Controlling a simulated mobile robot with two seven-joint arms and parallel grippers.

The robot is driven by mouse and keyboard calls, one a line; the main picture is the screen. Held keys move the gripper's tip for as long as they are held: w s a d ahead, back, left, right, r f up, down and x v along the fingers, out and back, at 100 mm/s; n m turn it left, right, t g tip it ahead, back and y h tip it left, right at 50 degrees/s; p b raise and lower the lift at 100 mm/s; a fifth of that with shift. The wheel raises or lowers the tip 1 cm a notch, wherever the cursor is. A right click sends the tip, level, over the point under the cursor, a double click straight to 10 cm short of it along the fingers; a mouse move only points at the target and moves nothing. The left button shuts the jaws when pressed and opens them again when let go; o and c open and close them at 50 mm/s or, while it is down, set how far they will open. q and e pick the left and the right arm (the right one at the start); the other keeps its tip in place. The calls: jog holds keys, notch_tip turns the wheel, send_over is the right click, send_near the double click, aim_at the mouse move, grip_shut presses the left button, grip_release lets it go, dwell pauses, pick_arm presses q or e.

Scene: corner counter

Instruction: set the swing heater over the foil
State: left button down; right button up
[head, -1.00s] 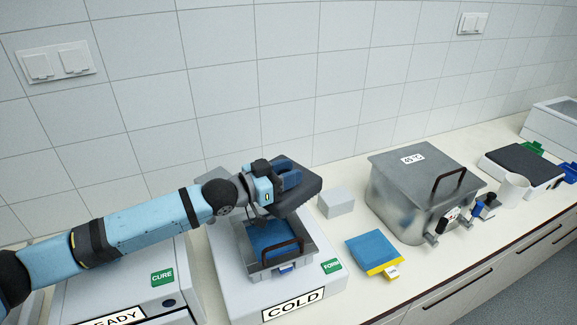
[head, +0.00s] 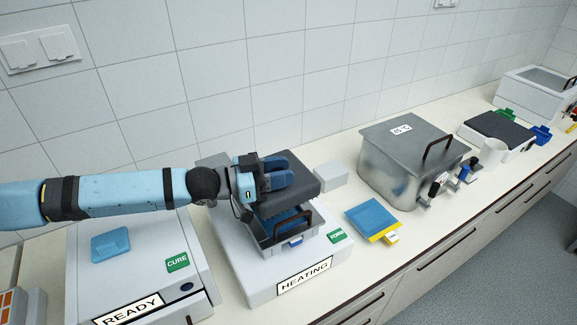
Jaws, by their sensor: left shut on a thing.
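The swing heater (head: 306,178) is a dark grey slab on the forming machine (head: 262,285), whose front label reads HEATING. It hangs over the back part of a grey metal frame (head: 318,222) with a dark handle. Blue foil (head: 283,220) shows in this frame below the heater's front edge; the rest is hidden under it. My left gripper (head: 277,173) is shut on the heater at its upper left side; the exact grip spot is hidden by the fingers. My right gripper is not in view.
The CURE machine (head: 140,265), labelled READY, stands left with a blue piece (head: 110,244) on top. To the right are a small grey block (head: 331,176), a blue-and-yellow packet (head: 374,218), a lidded metal tank (head: 410,170) and a white mug (head: 493,152).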

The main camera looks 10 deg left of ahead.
pick_arm(q)
jog(key=shift+s+a, duration=0.1)
jog(key=shift+s, duration=0.15)
jog(key=shift+f, duration=0.1)
jog(key=c, duration=0.8)
grip_release()
jog(key=shift+s, duration=0.1)
jog(key=shift+o, duration=0.2)
jog(key=shift+s, duration=0.1)
jog(key=shift+a, duration=0.1)
